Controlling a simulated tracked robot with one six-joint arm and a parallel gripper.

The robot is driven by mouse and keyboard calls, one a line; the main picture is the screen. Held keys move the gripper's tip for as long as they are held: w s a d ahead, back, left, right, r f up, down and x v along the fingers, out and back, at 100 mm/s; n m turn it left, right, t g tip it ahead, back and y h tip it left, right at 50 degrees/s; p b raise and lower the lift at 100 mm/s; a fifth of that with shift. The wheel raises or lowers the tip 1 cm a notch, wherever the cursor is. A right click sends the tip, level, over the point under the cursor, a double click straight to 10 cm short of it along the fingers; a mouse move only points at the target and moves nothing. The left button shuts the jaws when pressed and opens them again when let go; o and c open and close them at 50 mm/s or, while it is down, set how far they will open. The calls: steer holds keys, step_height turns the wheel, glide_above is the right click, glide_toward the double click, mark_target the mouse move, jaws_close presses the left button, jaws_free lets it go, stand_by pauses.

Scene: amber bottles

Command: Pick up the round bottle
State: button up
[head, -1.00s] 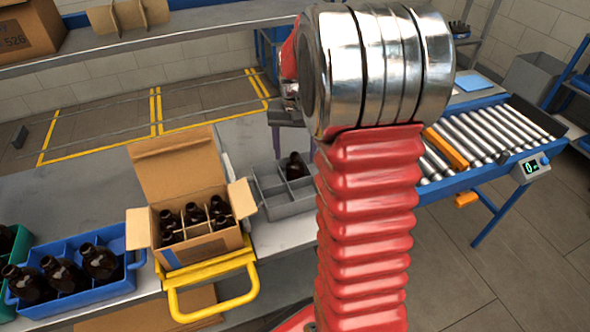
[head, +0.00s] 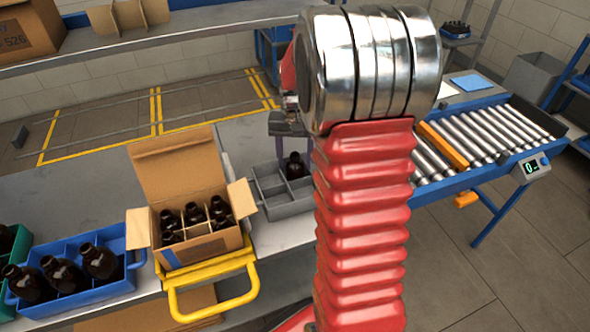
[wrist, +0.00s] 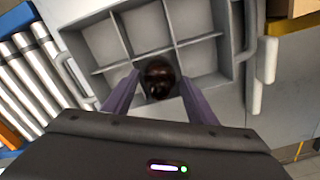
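A dark brown bottle (head: 294,167) stands in a compartment of the grey divided tray (head: 291,206). In the wrist view the bottle (wrist: 159,81) is seen from above, its round dark top between my two purple fingers. The other visible tray compartments are empty.
An open carton (head: 203,249) with several dark bottles stands left of the tray on a yellow-handled carrier (head: 213,293). A blue crate (head: 135,262) holds more, squatter bottles, beside a green crate (head: 22,245). A roller conveyor (head: 490,135) is at right.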

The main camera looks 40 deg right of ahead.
steer(key=c, duration=0.8)
steer(key=shift+r, duration=0.1)
steer(key=shift+c, duration=0.2)
step_height(320, 180, up, 10)
steer(key=shift+f, duration=0.1)
stand_by(0.4)
